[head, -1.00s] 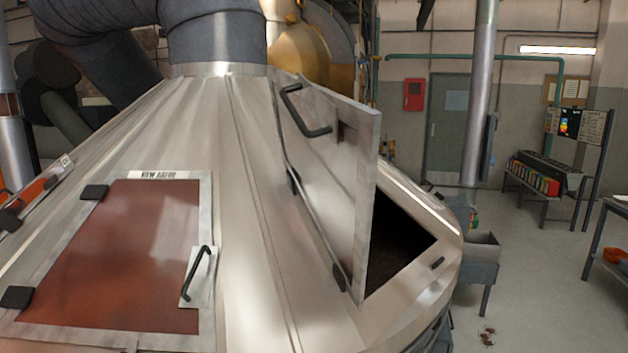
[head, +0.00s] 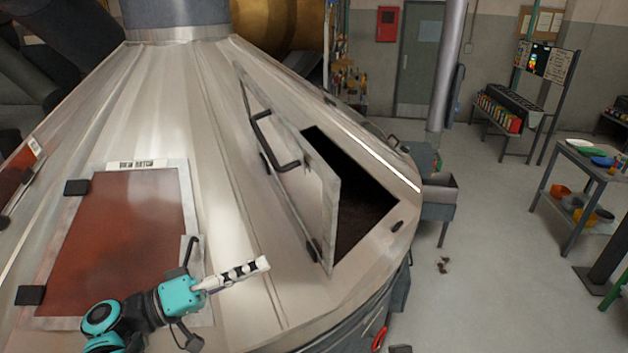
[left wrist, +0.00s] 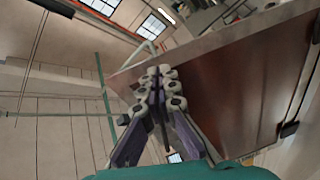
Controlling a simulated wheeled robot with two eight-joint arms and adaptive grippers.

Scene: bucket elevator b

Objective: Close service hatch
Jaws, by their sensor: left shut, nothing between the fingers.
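The service hatch (head: 308,180) is a metal door with a black handle (head: 272,145), standing open on the side of the metal cone. Its hinges are along its left lower edge, and the dark opening (head: 352,195) shows to its right. My left gripper (head: 262,264) is shut and empty, below and to the left of the open hatch, apart from it. In the left wrist view the shut fingers (left wrist: 158,80) point up past a large reddish-brown panel (left wrist: 220,85). My right gripper is not in view.
A second, closed hatch with a red-brown window (head: 120,235) lies left on the cone, its handle (head: 190,258) near my left gripper. A grey metal bin (head: 438,190) stands right of the cone. The floor to the right is mostly clear, with a shelf table (head: 585,185) beyond.

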